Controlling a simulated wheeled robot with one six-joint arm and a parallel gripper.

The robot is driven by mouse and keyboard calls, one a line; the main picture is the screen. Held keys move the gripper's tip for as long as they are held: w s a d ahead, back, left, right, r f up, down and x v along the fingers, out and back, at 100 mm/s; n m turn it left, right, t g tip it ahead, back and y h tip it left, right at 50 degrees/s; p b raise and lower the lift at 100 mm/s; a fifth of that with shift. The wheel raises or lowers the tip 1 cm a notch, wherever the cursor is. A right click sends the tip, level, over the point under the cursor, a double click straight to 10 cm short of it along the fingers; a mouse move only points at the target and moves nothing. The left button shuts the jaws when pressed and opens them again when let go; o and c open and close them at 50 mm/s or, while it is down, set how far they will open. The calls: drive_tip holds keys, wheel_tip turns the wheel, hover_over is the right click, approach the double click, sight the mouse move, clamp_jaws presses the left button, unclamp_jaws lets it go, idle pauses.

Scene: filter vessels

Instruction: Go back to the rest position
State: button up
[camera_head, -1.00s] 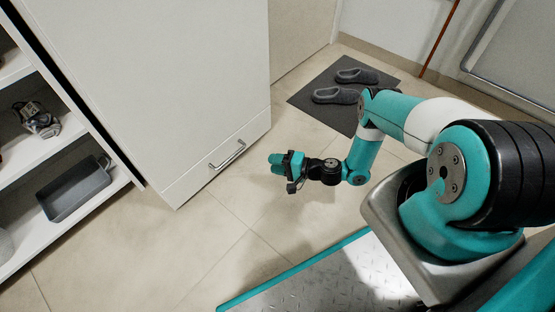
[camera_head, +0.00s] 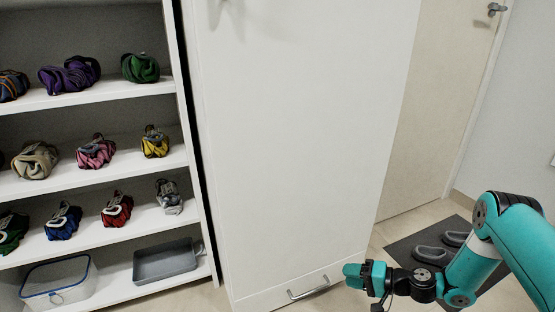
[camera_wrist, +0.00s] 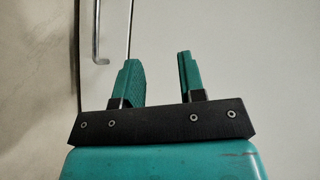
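My gripper (camera_head: 352,276) is in front of the lower part of a white cabinet door, at the lower right of the head view. In the wrist view my gripper (camera_wrist: 160,75) has its two teal fingers apart, with nothing between them. The pale surface behind the fingers carries a metal bar handle (camera_wrist: 97,35). In the head view a bar handle (camera_head: 309,288) sits low on the cabinet door (camera_head: 300,150), just left of my gripper.
An open white shelf (camera_head: 95,100) on the left holds several coloured bundles, a grey tray (camera_head: 165,262) and a clear box (camera_head: 58,280). A dark mat (camera_head: 400,245) with grey slippers (camera_head: 433,256) lies on the floor behind my arm. A door (camera_head: 440,110) stands at the back right.

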drive_tip(key=s+a+r+n+g+h+p, duration=0.1)
drive_tip(key=s+a+r+n+g, duration=0.15)
drive_tip(key=r, duration=0.65)
drive_tip(key=s+a+r+n+g+h+p, duration=0.1)
drive_tip(key=a+r+n+g, duration=0.15)
drive_tip(key=r, duration=0.75)
drive_tip(key=s+a+r+n+g+h+p, duration=0.1)
drive_tip(key=s+a+r+n, duration=0.2)
drive_tip(key=r, duration=0.6)
drive_tip(key=s+d+r+n+h+p, duration=0.1)
drive_tip(key=s+r+n+h+p, duration=0.15)
drive_tip(key=s+r, duration=0.7)
drive_tip(key=s+d+r+n+h+p, duration=0.1)
drive_tip(key=s+r+h, duration=0.2)
drive_tip(key=s+r, duration=0.7)
wheel_tip(320, 180, up, 35)
drive_tip(key=s+p, duration=0.2)
drive_tip(key=p, duration=3.5)
drive_tip(key=shift+s+a+r+g+p, duration=0.15)
drive_tip(key=shift+s+a+g+p, duration=0.15)
drive_tip(key=shift+p, duration=0.05)
